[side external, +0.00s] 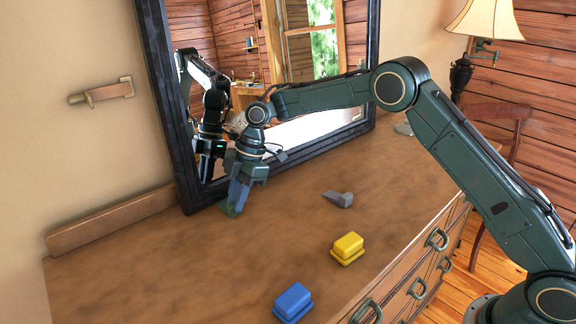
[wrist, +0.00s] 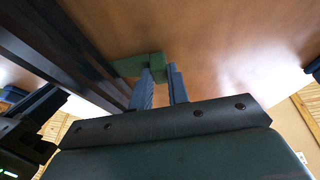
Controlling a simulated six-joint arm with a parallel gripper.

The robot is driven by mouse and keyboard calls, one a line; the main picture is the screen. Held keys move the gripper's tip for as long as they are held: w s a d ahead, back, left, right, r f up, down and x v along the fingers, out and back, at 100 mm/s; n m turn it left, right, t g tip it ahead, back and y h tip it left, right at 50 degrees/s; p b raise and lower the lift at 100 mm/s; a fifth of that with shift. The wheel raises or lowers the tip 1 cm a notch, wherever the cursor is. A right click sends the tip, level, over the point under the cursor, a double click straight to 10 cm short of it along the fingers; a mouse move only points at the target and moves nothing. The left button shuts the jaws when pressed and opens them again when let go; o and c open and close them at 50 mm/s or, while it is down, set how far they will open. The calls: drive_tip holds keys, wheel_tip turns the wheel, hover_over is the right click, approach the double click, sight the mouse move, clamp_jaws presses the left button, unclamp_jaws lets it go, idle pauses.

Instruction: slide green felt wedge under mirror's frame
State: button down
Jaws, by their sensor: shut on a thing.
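The green felt wedge (side external: 233,210) is low at the dresser top, in front of the mirror's lower frame. In the wrist view the wedge (wrist: 157,68) shows between my fingertips, its thinner part reaching left to the dark frame (wrist: 84,50). My gripper (side external: 238,200) points down and is shut on the wedge; it also shows in the wrist view (wrist: 160,80). The mirror's black frame (side external: 168,100) stands tilted against the wall on the dresser. I cannot tell whether the thin tip is under the frame or only beside it.
On the dresser top (side external: 150,265) lie a grey wedge-like piece (side external: 339,199), a yellow block (side external: 347,248) and a blue block (side external: 293,302), all apart from my gripper. A wooden rail (side external: 110,217) runs along the wall. A lamp (side external: 485,20) stands behind right. The dresser's left front is clear.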

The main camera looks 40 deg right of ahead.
drive_tip(key=shift+w, duration=0.1)
drive_tip(key=c, duration=1.3)
unclamp_jaws()
drive_tip(key=shift+r, duration=0.15)
drive_tip(key=shift+v, duration=5.85)
drive_tip(key=shift+d, duration=0.1)
drive_tip(key=shift+r, duration=0.1)
